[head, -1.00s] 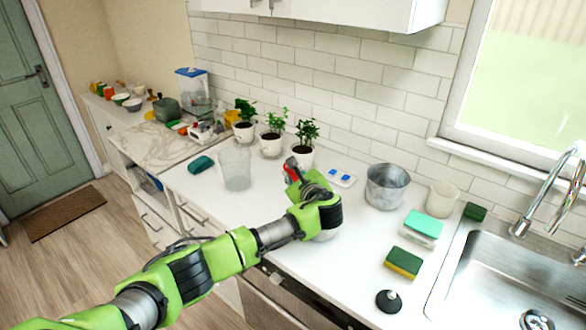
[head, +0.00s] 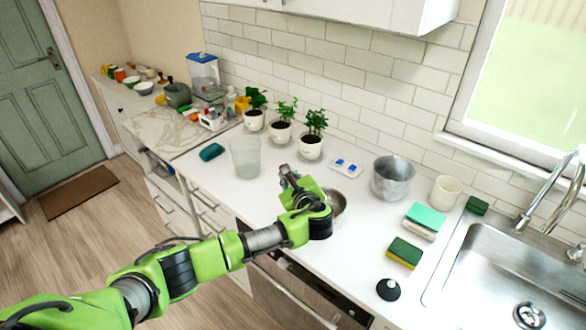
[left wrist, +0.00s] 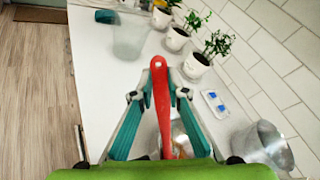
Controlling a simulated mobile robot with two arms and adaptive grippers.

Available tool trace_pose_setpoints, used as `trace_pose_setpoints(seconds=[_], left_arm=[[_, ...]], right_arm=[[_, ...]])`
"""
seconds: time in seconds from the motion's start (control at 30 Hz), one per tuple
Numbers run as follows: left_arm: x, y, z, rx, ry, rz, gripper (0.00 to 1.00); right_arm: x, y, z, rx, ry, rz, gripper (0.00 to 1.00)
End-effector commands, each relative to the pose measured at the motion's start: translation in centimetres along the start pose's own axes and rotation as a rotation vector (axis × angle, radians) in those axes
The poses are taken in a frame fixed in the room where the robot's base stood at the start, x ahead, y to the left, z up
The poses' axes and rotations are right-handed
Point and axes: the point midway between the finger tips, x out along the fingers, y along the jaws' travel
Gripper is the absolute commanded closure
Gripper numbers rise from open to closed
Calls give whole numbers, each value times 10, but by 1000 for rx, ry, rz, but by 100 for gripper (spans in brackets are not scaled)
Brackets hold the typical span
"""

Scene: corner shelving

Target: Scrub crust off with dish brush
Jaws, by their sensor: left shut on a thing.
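My left gripper (left wrist: 158,105) is shut on a long red handle (left wrist: 161,100), taken to be the dish brush's, with a hole at its rounded end. Its bristles are hidden. A metal bowl (head: 338,204) sits on the counter beside and partly behind my left wrist in the head view. In the left wrist view, part of the bowl (left wrist: 180,132) shows below the fingers, with a brownish patch inside that may be crust. I cannot tell whether the brush touches the bowl. My right gripper is in neither view.
A clear container (head: 245,158) and potted plants (head: 311,148) stand at the back left. A metal pot (head: 392,180), white cup (head: 445,191), sponges (head: 404,252) and black stopper (head: 388,289) lie right, before the sink (head: 500,275). The counter between is mostly clear.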

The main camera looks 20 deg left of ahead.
Motion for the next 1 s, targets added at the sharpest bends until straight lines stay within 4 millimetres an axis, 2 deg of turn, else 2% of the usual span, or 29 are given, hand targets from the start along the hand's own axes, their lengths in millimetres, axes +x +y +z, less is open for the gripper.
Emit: trace_pose_setpoints(seconds=[0.37,0.8,1.0], left_arm=[[-3,5,0,0,0,0,100],[14,-22,-8,-2,-1,-2,100],[17,-28,-8,-1,-1,-1,100]], right_arm=[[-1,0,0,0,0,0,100],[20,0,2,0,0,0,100],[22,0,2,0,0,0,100]])
